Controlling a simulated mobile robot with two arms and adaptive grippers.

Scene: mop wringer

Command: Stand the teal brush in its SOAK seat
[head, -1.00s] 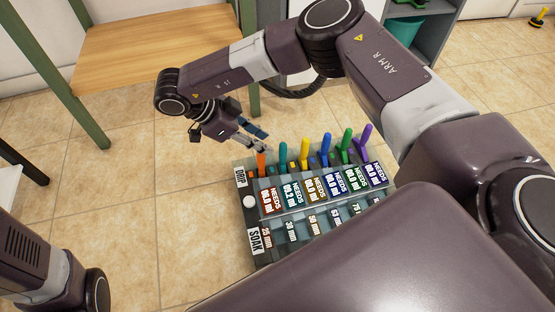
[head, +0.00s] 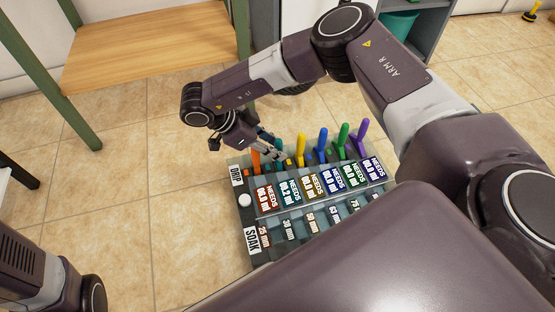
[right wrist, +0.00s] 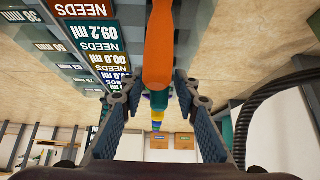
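The teal brush (right wrist: 159,99) stands in the DRIP row at the back of the rack (head: 246,222), second from the left. In the head view my right gripper mostly hides it. My right gripper (head: 273,150) is at the handle tops, beside the orange brush (head: 256,161). In the right wrist view its fingers (right wrist: 160,97) are open and apart. The orange handle looms close, with the teal handle beyond it between the fingertips; I see no contact. The SOAK row (head: 251,239) runs along the front, with size labels such as 30 mm. My left gripper is out of view.
Yellow (head: 301,149), blue (head: 322,145), green (head: 342,141) and purple (head: 361,136) brushes stand further right in the back row. The teal panel (head: 290,190) reads NEEDS 09.2 ml. A wooden bench (head: 150,50) is at the upper left. The floor left of the rack is clear.

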